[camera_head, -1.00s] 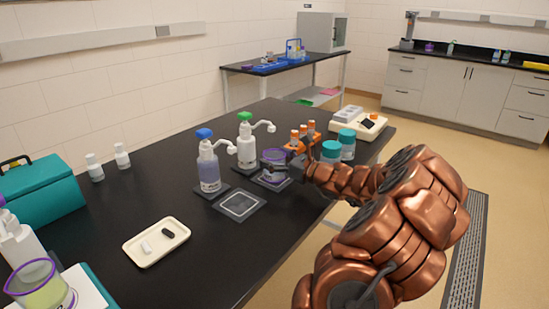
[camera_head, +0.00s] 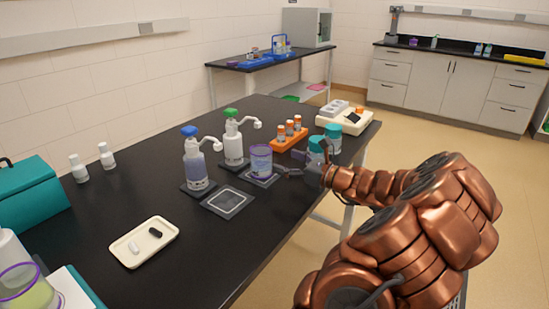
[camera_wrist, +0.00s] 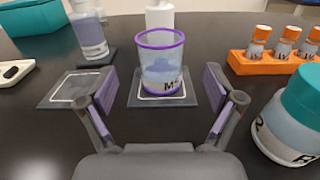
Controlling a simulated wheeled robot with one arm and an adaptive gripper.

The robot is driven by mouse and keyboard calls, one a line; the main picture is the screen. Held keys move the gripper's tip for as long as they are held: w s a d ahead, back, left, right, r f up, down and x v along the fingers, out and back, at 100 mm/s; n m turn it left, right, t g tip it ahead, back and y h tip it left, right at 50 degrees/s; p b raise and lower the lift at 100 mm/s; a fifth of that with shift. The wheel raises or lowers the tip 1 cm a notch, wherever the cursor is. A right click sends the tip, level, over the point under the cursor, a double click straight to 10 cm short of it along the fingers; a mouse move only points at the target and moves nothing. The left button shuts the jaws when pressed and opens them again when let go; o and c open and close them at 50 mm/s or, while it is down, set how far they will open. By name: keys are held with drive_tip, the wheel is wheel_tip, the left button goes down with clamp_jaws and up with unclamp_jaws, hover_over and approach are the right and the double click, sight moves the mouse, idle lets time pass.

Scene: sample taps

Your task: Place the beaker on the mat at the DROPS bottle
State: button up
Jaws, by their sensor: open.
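The clear beaker (camera_head: 261,161) with a purple rim and bluish liquid stands upright on a dark mat (camera_head: 271,181) in front of the white pump bottle with a green top (camera_head: 233,145). In the wrist view the beaker (camera_wrist: 162,66) is on its mat (camera_wrist: 189,99), inside the pale outline as far as I can see. A second mat (camera_head: 228,201), empty, lies before the blue-topped pump bottle (camera_head: 195,165). I cannot read DROPS on either bottle. My gripper (camera_wrist: 162,84) is open and empty, back from the beaker, its fingers apart on either side.
An orange rack with small vials (camera_head: 290,137) and teal-capped jars (camera_head: 317,153) stand to the right, a jar (camera_wrist: 290,120) close to my gripper. A cream tray (camera_head: 130,259) lies at the front left. A white device (camera_head: 343,119) stands at the far end.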

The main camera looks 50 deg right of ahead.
drive_tip(key=shift+s+d, duration=0.15)
drive_tip(key=shift+s, duration=1.25)
